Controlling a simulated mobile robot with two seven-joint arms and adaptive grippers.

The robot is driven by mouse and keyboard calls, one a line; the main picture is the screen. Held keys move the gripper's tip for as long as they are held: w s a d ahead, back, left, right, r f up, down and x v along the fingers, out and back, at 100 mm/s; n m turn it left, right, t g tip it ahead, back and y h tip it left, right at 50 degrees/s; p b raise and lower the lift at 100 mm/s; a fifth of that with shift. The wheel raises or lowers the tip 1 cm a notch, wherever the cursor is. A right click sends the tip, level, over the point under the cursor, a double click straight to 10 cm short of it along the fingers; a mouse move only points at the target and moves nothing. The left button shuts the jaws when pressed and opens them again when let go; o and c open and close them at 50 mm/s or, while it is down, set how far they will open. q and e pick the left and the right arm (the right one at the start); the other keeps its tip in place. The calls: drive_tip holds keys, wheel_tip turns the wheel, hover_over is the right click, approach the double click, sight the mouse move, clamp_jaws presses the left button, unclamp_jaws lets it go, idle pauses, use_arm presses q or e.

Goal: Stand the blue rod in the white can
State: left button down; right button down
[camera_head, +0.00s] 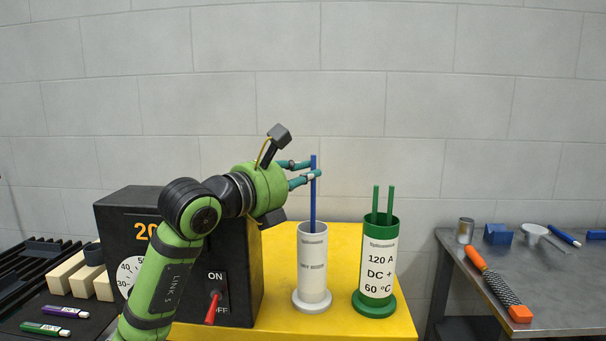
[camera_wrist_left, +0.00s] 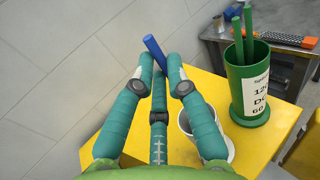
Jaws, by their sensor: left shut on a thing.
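The blue rod (camera_head: 313,205) stands about upright in the head view. My left gripper (camera_head: 309,172) is shut on it near its upper end. The white can (camera_head: 313,270) stands on the yellow table, directly below the rod. The rod's lower end meets the can's mouth in the head view; how far inside it is, I cannot tell. In the left wrist view the rod's top (camera_wrist_left: 153,48) sticks out between the teal fingers (camera_wrist_left: 162,82). The white can (camera_wrist_left: 186,122) shows partly behind them there. My right gripper is not in view.
A green can (camera_head: 378,262) holding two green rods (camera_head: 382,205) stands just right of the white can. A black box with a red switch (camera_head: 214,305) stands left on the yellow table (camera_head: 345,245). A metal table (camera_head: 545,290) with tools is at the right.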

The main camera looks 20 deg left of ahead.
use_arm(q)
drive_tip(key=c, duration=1.2)
unclamp_jaws()
drive_tip(key=shift+o, duration=0.2)
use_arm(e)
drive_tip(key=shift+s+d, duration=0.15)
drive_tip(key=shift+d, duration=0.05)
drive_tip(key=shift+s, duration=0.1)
use_arm(q)
drive_tip(key=v, duration=1.2)
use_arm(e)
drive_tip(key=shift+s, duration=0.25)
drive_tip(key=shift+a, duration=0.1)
